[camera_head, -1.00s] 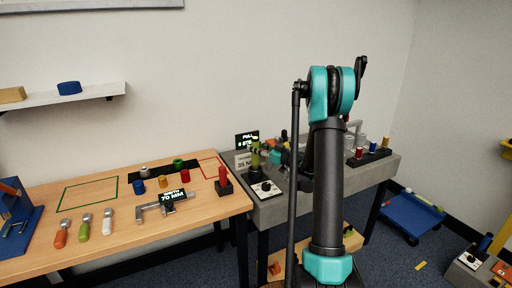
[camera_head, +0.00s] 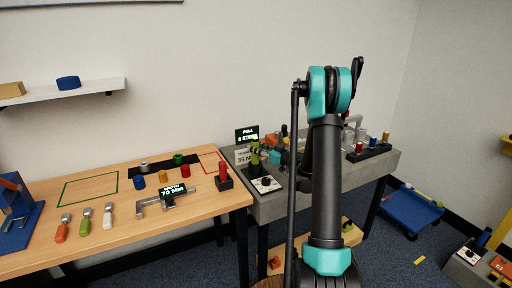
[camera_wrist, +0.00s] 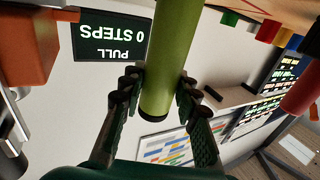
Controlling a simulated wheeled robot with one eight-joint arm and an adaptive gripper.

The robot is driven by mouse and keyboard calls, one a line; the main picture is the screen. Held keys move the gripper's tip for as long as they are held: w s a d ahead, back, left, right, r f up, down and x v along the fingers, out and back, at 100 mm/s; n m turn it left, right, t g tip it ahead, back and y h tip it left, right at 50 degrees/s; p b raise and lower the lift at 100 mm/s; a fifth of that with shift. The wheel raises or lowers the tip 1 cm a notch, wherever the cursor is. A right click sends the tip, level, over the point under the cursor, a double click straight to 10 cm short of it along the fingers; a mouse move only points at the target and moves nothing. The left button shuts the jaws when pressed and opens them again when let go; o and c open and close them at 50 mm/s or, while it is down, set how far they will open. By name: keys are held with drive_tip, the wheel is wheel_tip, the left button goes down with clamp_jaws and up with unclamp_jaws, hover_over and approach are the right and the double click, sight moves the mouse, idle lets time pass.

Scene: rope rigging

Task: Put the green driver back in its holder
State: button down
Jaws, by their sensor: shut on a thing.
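The green driver shows as a green cylinder with a dark end (camera_wrist: 168,70) in the wrist view. My gripper (camera_wrist: 158,88) is shut on it, one finger on each side. In the head view the driver (camera_head: 255,154) is upright at the left end of the grey bench, with my gripper (camera_head: 262,153) to its right. Its far end runs out of the wrist view, so I cannot tell what it touches. I cannot make out the holder for certain.
A display reading PULL 0 STEPS (camera_head: 247,134) stands behind the driver. A white panel with a knob (camera_head: 266,185) lies in front. A red post on a dark base (camera_head: 223,172) is to the left, on the wooden table (camera_head: 110,257). My arm hides the bench's middle.

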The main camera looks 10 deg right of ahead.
drive_tip(key=shift+f, duration=0.2)
drive_tip(key=c, duration=1)
unclamp_jaws()
drive_tip(key=shift+c, duration=0.2)
drive_tip(key=shift+d, duration=0.1)
drive_tip(key=v, duration=1.2)
drive_tip(key=shift+r, duration=0.1)
